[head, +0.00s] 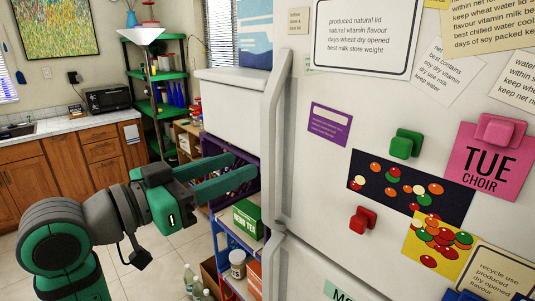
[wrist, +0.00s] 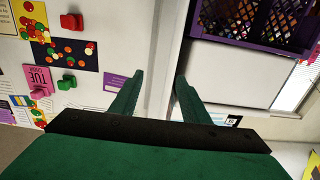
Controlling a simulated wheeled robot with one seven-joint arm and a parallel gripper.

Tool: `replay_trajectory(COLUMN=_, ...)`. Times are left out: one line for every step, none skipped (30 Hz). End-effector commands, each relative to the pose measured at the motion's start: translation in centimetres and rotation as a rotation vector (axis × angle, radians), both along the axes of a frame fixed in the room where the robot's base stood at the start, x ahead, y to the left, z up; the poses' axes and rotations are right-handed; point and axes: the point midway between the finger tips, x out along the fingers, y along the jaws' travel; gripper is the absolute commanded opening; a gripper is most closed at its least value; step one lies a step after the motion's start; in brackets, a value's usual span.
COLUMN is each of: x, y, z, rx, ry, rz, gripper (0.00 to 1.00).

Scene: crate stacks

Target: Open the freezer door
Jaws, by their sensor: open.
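A white fridge-freezer fills the right of the head view, with a large upper door (head: 330,90) and a lower door (head: 300,270) under a seam. I cannot tell by label which is the freezer door. Both look closed. A long white vertical handle (head: 284,150) runs down the upper door's left edge. My gripper (head: 257,166) is open and empty, reaching in level just left of this handle. In the wrist view my fingers (wrist: 160,76) are apart, with the pale door-edge strip (wrist: 166,45) running between their directions. I cannot tell whether they touch it.
Magnets and papers such as the pink TUE note (head: 490,160) cover the upper door. Behind my fingers stand a purple crate (head: 240,185) and a shelf with a green box (head: 247,218). Bottles (head: 193,282) stand on the floor. Counters (head: 70,125) line the back left.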

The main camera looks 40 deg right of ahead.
Motion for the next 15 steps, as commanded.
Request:
replay_trajectory(x=0.0, y=-0.9, z=0.0, rx=0.001, ry=0.0, rz=-0.003, gripper=0.42)
replay_trajectory(x=0.0, y=-1.4, z=0.0, rx=0.001, ry=0.0, rz=-0.003, gripper=0.42)
replay_trajectory(x=0.1, y=-2.2, z=0.0, rx=0.001, ry=0.001, rz=-0.004, gripper=0.42)
replay_trajectory(x=0.1, y=-2.7, z=0.0, rx=0.001, ry=0.001, rz=-0.003, gripper=0.42)
replay_trajectory(x=0.1, y=-3.3, z=0.0, rx=0.0, ry=0.001, rz=-0.004, gripper=0.42)
replay_trajectory(x=0.2, y=-4.0, z=0.0, rx=0.0, ry=0.0, rz=-0.003, gripper=0.42)
replay_trajectory(x=0.3, y=-4.5, z=0.0, rx=0.0, ry=0.001, rz=-0.002, gripper=0.42)
replay_trajectory(x=0.3, y=-5.0, z=0.0, rx=0.001, ry=0.001, rz=-0.003, gripper=0.42)
replay_trajectory(x=0.4, y=-5.7, z=0.0, rx=0.0, ry=0.001, rz=-0.003, gripper=0.42)
replay_trajectory(x=0.4, y=-6.1, z=0.0, rx=0.0, ry=0.001, rz=-0.002, gripper=0.42)
replay_trajectory(x=0.4, y=-6.5, z=0.0, rx=-0.001, ry=0.001, rz=-0.002, gripper=0.42)
replay_trajectory(x=0.5, y=-7.1, z=0.0, rx=-0.001, ry=0.001, rz=-0.001, gripper=0.42)
replay_trajectory(x=0.6, y=-7.4, z=0.0, rx=0.0, ry=0.001, rz=-0.001, gripper=0.42)
replay_trajectory(x=0.6, y=-7.8, z=0.0, rx=0.0, ry=0.001, rz=-0.001, gripper=0.42)
replay_trajectory(x=0.6, y=-8.1, z=0.0, rx=0.0, ry=0.001, rz=-0.001, gripper=0.42)
